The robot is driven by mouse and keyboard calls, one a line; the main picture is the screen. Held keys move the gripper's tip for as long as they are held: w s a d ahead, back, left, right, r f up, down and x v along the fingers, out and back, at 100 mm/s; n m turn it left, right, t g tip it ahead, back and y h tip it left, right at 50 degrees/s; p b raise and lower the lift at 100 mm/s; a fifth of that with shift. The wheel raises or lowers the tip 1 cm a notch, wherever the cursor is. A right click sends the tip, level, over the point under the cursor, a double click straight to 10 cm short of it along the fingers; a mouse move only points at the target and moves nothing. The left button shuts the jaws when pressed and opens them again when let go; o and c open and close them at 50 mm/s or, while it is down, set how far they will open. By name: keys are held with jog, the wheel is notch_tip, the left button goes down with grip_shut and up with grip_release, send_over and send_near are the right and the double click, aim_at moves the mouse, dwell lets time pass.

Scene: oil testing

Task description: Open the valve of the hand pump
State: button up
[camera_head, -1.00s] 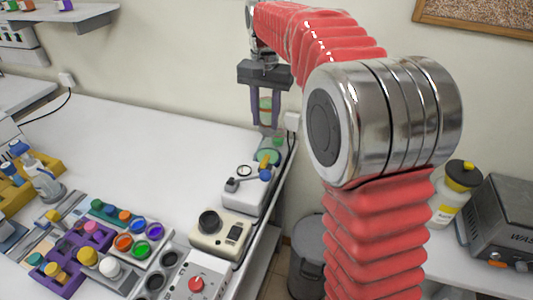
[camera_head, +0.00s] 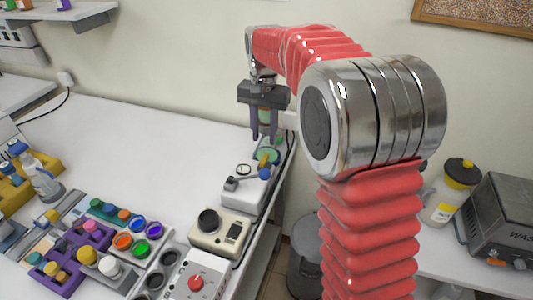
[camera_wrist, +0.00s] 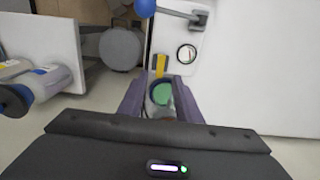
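The hand pump (camera_head: 238,188) is a white box at the table's right edge in the head view. It has a round gauge, a grey lever with a blue ball (camera_head: 265,173), and a yellow valve handle (camera_head: 267,159) beside a green part. My gripper (camera_head: 264,137) is above its far end, fingers pointing down and apart. In the wrist view the yellow handle (camera_wrist: 160,65) lies just beyond my gripper (camera_wrist: 160,88). A green round part (camera_wrist: 162,94) shows between the fingers, apparently under clear material. Contact with the fingers cannot be told.
A beige instrument (camera_head: 220,233) with a black knob stands nearer on the same edge. A black cable runs along that edge. Racks of coloured caps (camera_head: 122,215) are at the lower left. The table middle is clear. A grey bin (camera_head: 303,258) stands below, right of the table.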

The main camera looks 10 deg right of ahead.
aim_at(265, 158)
notch_tip(265, 158, down, 8)
jog(key=shift+f, duration=0.1)
dwell(0.4)
grip_shut()
jog(key=shift+d, duration=0.2)
jog(key=shift+a, duration=0.1)
